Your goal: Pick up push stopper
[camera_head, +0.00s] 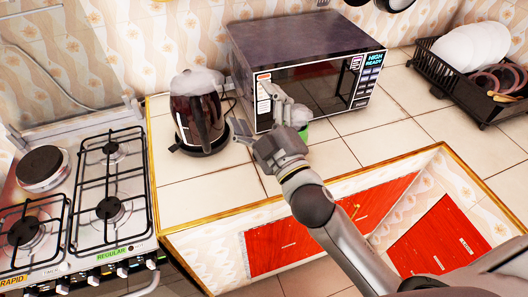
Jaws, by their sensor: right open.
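My right gripper (254,106) is open, with its fingers spread above the tiled counter in front of the microwave. I see nothing between its fingers. Just right of it, partly hidden by the gripper, stands a small item with a green lower part (304,132) and a pale grey top. It is too small and covered for me to tell whether it is the push stopper. No other thing in view is clearly a push stopper. My left gripper is not in view.
A dark kettle (199,116) stands left of the gripper. A microwave (305,62) is close behind it. A gas stove (85,190) is at left, a dish rack (450,80) with plates at right. The counter (205,195) is clear in front of the kettle.

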